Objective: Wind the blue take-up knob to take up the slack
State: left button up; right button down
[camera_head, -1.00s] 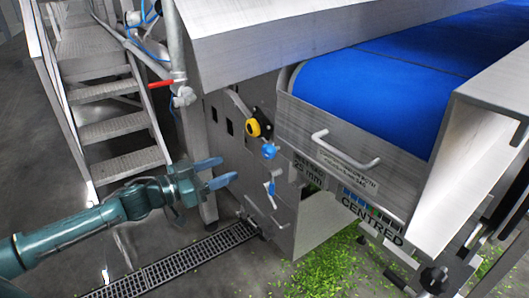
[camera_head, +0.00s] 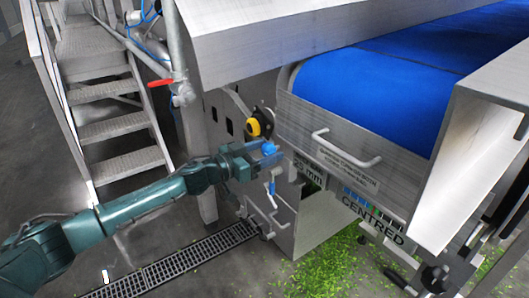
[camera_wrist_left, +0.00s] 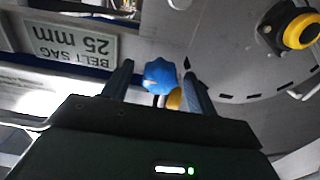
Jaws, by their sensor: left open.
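The blue take-up knob (camera_head: 268,148) sits on the steel side panel, below a yellow-and-black round control (camera_head: 253,128). My left gripper (camera_head: 272,158) is open at the knob, its blue fingers partly overlapping it in the head view. In the left wrist view the knob (camera_wrist_left: 160,76) lies between the two open fingers (camera_wrist_left: 158,92), with visible gaps on both sides. A yellow part (camera_wrist_left: 174,99) shows just behind the knob. My right gripper is not in view.
A blue-handled lever (camera_head: 272,187) hangs just below the knob. A "25 mm" belt sag sign (camera_head: 306,170) and a bar handle (camera_head: 345,152) are to the right. Steps (camera_head: 115,130) stand at left. A floor drain (camera_head: 195,255) and green scraps (camera_head: 335,265) lie below.

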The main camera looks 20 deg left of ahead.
pick_arm(q)
jog(key=shift+c, duration=0.5)
jog(key=c, duration=0.9)
